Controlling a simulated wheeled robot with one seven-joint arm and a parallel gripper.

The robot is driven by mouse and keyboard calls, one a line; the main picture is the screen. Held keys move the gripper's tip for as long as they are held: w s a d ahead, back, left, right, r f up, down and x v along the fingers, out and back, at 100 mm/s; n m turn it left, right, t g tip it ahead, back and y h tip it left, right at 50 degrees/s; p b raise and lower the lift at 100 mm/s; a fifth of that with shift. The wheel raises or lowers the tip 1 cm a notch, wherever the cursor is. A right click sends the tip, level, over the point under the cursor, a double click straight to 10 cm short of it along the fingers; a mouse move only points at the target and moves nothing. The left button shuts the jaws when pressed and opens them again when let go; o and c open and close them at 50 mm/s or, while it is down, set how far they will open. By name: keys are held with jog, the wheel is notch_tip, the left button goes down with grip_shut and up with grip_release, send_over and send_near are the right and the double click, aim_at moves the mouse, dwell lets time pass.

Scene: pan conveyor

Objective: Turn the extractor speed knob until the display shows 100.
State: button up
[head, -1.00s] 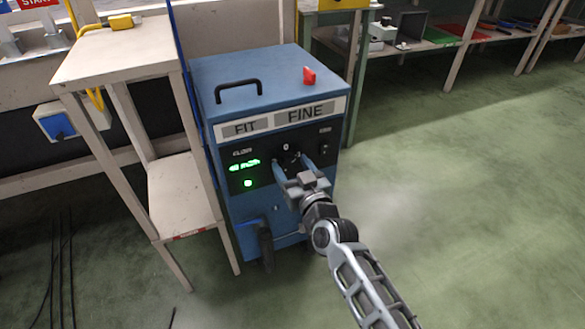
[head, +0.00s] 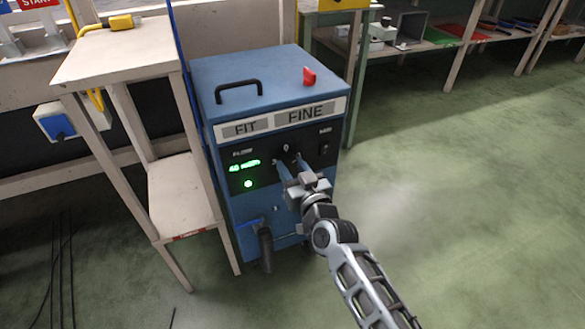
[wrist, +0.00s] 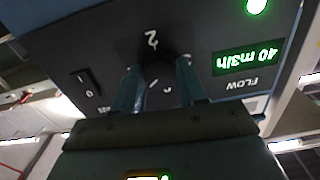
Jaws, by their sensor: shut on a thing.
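The extractor is a blue cabinet (head: 262,80) with a dark front panel. Its green display (head: 245,167) is small in the head view; in the wrist view the display (wrist: 248,57) appears upside down and reads 40 m3/h, beside the word FLOW. The dark speed knob (wrist: 158,72) sits between my two blue fingers in the wrist view, with scale marks around it. My gripper (head: 288,163) is shut on the knob from the front. The fingers hide most of the knob in the head view.
A black rocker switch (wrist: 88,92) lies to one side of the knob. A black handle (head: 238,88) and a red part (head: 309,75) are on the cabinet's top. A beige table (head: 118,55) stands close on the left. The green floor (head: 455,190) is clear on the right.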

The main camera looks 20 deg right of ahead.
jog(key=m, duration=0.6)
jog(key=shift+a+m, duration=0.1)
jog(key=shift+m, duration=0.2)
jog(key=m, duration=0.6)
dwell(0.3)
jog(key=o, duration=1.1)
jog(key=shift+c, duration=0.2)
jog(key=shift+s, duration=0.1)
jog(key=s+p, duration=0.1)
jog(key=s, duration=0.6)
jog(key=shift+s, duration=0.3)
